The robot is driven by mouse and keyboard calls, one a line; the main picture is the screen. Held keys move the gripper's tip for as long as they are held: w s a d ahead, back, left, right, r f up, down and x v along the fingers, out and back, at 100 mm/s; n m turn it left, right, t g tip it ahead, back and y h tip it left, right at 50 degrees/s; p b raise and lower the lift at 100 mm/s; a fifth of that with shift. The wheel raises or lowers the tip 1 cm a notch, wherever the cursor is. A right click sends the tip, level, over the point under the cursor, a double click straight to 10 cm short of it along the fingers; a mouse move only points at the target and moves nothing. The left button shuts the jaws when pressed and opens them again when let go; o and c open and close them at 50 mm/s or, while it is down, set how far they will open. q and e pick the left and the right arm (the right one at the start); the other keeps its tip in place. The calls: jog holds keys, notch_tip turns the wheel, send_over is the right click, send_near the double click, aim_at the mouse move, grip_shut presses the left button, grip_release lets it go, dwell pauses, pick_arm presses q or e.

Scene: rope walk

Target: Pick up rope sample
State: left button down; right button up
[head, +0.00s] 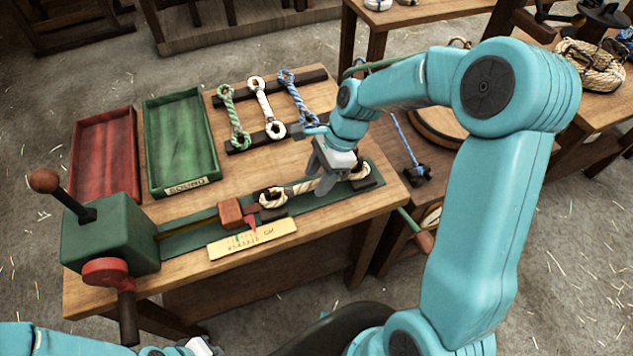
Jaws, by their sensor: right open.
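A cream rope sample (300,190) with an eye at each end lies along the green bed of a bench tester. Its left eye is at a dark block beside a red-brown block (231,214), and its right eye is at another dark block. My right gripper (326,180) is open over the right half of this rope, pointing down; I cannot tell if it touches. Green (229,104), white (262,100) and blue (291,88) rope samples lie across two dark rails behind. The wrist end of my left arm shows at the bottom left edge; its fingers are not clear.
A red tray (133,142) and a green labelled tray (208,152), both empty, sit at the table's left. A green housing (104,236) with levers stands at the front left corner. A yellow scale plate (254,238) lies in front of the bed. Another bench holds coiled rope (590,68).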

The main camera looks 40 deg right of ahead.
jog(key=shift+w+f, duration=0.1)
jog(key=shift+f, duration=0.25)
jog(key=shift+a, duration=0.1)
grip_shut()
jog(key=shift+r, duration=0.1)
notch_tip(320, 180, up, 19)
jog(key=p, duration=0.2)
notch_tip(320, 180, up, 7)
jog(key=p, duration=0.7)
send_over(318, 180)
